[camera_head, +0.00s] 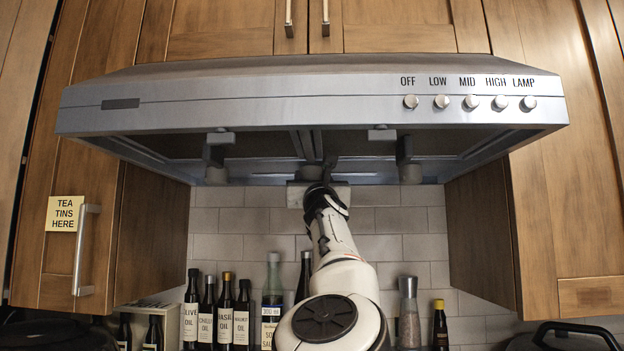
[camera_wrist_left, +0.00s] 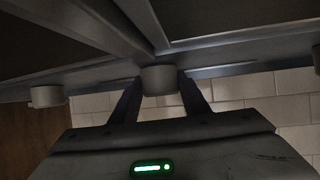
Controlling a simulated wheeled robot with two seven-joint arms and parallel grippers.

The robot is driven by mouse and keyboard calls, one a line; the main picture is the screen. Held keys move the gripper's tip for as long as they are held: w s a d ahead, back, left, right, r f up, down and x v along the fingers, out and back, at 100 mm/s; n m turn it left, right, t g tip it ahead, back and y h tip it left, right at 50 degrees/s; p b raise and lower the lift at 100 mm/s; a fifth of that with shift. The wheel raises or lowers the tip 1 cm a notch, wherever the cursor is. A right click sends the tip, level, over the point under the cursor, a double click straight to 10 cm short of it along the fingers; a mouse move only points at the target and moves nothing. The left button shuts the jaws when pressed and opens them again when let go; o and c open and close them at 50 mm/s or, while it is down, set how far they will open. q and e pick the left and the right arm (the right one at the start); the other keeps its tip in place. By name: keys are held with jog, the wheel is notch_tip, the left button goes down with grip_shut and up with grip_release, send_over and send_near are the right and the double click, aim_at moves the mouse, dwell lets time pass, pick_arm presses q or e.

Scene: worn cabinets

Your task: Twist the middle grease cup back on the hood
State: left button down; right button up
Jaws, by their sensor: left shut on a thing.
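The grey range hood (camera_head: 290,112) spans the upper head view, its underside facing down. My left gripper (camera_head: 319,185) reaches up under the rear middle of the hood. It is shut on the middle grease cup (camera_wrist_left: 160,79), a short pale grey cylinder, with one dark finger on each side in the left wrist view. The cup is upright, right up at the hood's underside; whether it is seated or a hair below cannot be told. The left cup (camera_head: 216,175) and right cup (camera_head: 411,174) hang below the rear edge. My right gripper is out of view.
Several bottles (camera_head: 226,315) and a pepper mill (camera_head: 409,312) stand along the tiled wall (camera_head: 250,220) below. Wooden cabinets flank the hood; the left one has a yellow note (camera_head: 66,214) and a handle. A dark pan (camera_head: 565,338) is at bottom right.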

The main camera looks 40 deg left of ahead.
pick_arm(q)
jog(key=shift+w+d, duration=0.1)
jog(key=shift+d, duration=0.15)
jog(key=shift+g+y, duration=0.3)
jog(key=shift+g, duration=0.2)
jog(key=shift+n+g+y+b, duration=0.3)
jog(key=shift+n, duration=0.2)
jog(key=shift+w+r+n+g+y+p, duration=0.15)
jog(key=shift+n+g+y+p, duration=0.25)
jog(key=shift+g, duration=0.4)
jog(key=c, duration=0.7)
grip_release()
jog(key=shift+f, duration=0.2)
